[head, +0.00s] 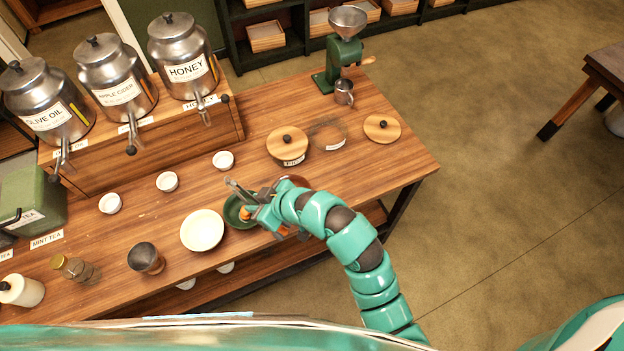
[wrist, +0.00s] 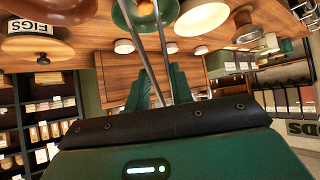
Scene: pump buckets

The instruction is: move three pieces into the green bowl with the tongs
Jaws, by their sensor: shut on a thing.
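My gripper (head: 264,208) is shut on the metal tongs (head: 238,189) above the table, just right of the green bowl (head: 230,211). In the wrist view, the two arms of the tongs (wrist: 147,62) run up from between my green fingers (wrist: 158,88) towards the green bowl (wrist: 120,16). The tongs' tips are cut off or hidden there. An orange-brown patch shows at the green bowl; I cannot tell whether it is a piece. A reddish-brown bowl (head: 297,181) is partly hidden behind my gripper; its contents are not clear.
A white bowl (head: 202,240) stands left of the green bowl. Small white cups (head: 167,181), a figs jar (head: 288,146) and a loose wooden lid (head: 382,128) stand farther back. Steel dispensers (head: 118,78) line the raised shelf. A green grinder (head: 341,62) stands at the far end.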

